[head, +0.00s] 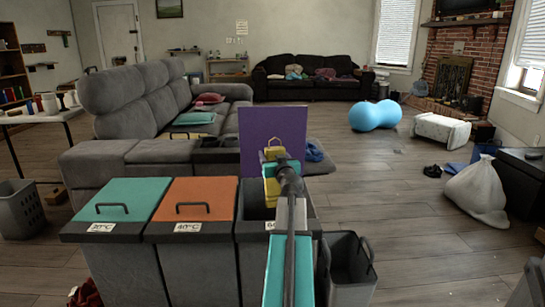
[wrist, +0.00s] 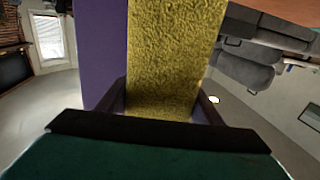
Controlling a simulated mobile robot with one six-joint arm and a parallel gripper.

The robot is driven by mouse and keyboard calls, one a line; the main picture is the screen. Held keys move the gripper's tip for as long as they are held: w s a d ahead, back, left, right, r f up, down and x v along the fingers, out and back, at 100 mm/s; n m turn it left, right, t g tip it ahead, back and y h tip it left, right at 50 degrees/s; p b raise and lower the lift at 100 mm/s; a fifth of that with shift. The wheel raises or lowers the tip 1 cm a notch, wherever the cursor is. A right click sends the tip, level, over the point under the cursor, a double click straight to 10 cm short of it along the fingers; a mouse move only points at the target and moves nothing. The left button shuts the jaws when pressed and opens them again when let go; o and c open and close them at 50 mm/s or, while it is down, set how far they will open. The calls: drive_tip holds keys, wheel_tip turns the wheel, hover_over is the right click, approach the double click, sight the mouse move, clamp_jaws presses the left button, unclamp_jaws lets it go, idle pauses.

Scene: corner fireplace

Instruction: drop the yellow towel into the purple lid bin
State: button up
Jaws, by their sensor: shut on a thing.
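The yellow towel (wrist: 165,60) is held between the two fingers of my gripper (wrist: 163,108) in the wrist view. In the head view, my gripper (head: 278,160) is in front of the raised purple lid (head: 256,128), and yellow cloth (head: 270,187) shows beside it, above the bin opening. My arm hides part of the towel. The purple lid bin (head: 250,229) is dark grey, with its lid standing open. The purple lid also shows beside the towel in the wrist view (wrist: 101,45). The bin's inside is mostly hidden by my arm.
A teal-lidded bin (head: 115,198) and an orange-lidded bin (head: 196,196) stand closed to the left. A smaller dark open bin (head: 349,272) stands to the right. A grey sofa (head: 150,105) is behind. The floor beyond, on the right, has free room.

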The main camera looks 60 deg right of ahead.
drive_tip(key=o, duration=1.3)
drive_tip(key=shift+c, duration=0.2)
drive_tip(key=shift+a, duration=0.1)
drive_tip(key=b+v, duration=0.1)
drive_tip(key=v, duration=1)
drive_tip(key=b, duration=0.3)
drive_tip(key=shift+s+a, duration=0.2)
drive_tip(key=shift+a, duration=0.1)
drive_tip(key=b+v, duration=0.1)
drive_tip(key=b, duration=0.6)
drive_tip(key=shift+s+a+f, duration=0.1)
drive_tip(key=shift+s+a, duration=0.15)
drive_tip(key=shift+s, duration=0.05)
drive_tip(key=shift+s, duration=0.1)
